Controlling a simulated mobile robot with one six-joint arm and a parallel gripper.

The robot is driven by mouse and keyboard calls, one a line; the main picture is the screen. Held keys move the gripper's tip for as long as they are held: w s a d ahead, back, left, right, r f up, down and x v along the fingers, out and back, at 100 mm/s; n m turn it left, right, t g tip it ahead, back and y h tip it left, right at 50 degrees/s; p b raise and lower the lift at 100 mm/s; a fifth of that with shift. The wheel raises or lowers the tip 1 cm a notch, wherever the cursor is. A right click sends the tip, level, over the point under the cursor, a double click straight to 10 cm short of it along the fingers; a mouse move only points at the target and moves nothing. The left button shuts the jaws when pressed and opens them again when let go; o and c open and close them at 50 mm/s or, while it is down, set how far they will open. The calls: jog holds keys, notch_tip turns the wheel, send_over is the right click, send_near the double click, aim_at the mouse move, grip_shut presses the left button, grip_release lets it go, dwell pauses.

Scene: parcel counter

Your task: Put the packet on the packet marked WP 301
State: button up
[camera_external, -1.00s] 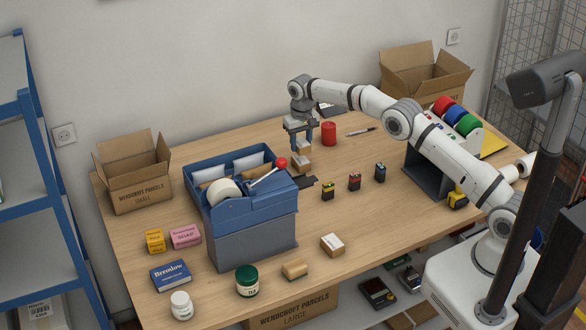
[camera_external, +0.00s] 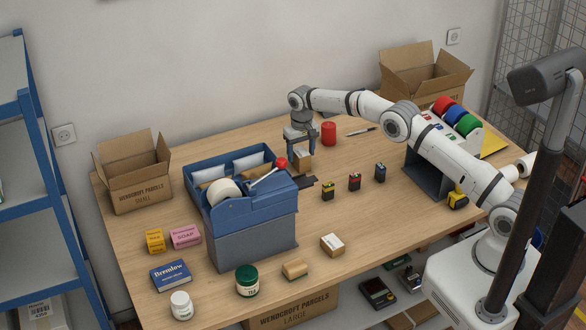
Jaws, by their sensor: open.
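My gripper (camera_external: 301,153) points straight down near the back middle of the table, right of the blue tape dispenser unit, with its jaws open. A small brown packet (camera_external: 304,162) shows between and just below its fingertips. The fingers hide part of it, and I cannot tell whether one packet or two stacked ones stand there. Another brown packet with a white label (camera_external: 333,244) lies near the front edge. A tan packet (camera_external: 295,269) lies left of it. No WP 301 marking is readable.
A blue organiser (camera_external: 245,225) with a red-knobbed lever stands close left of the gripper. A red cylinder (camera_external: 329,133) stands just behind right. Several small dark-bodied items, one of them a yellow-topped one (camera_external: 328,190), stand in front right. Open cartons (camera_external: 135,180) stand at the back corners.

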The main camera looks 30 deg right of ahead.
aim_at(301, 152)
notch_tip(301, 152, up, 12)
jog(key=b, duration=0.1)
jog(key=shift+r, duration=0.25)
jog(key=s+d+r+t, duration=0.2)
jog(key=s+d+r, duration=1.5)
jog(key=s+r, duration=0.1)
jog(key=s+d+f, duration=0.2)
jog(key=s+d, duration=0.1)
jog(key=s, duration=0.6)
jog(key=s+d+f+t, duration=0.1)
jog(key=s+d+f, duration=0.2)
jog(key=s, duration=0.7)
jog(key=s+d+f, duration=0.3)
jog(key=s, duration=0.6)
jog(key=shift+s+t, duration=0.3)
jog(key=shift+f, duration=0.1)
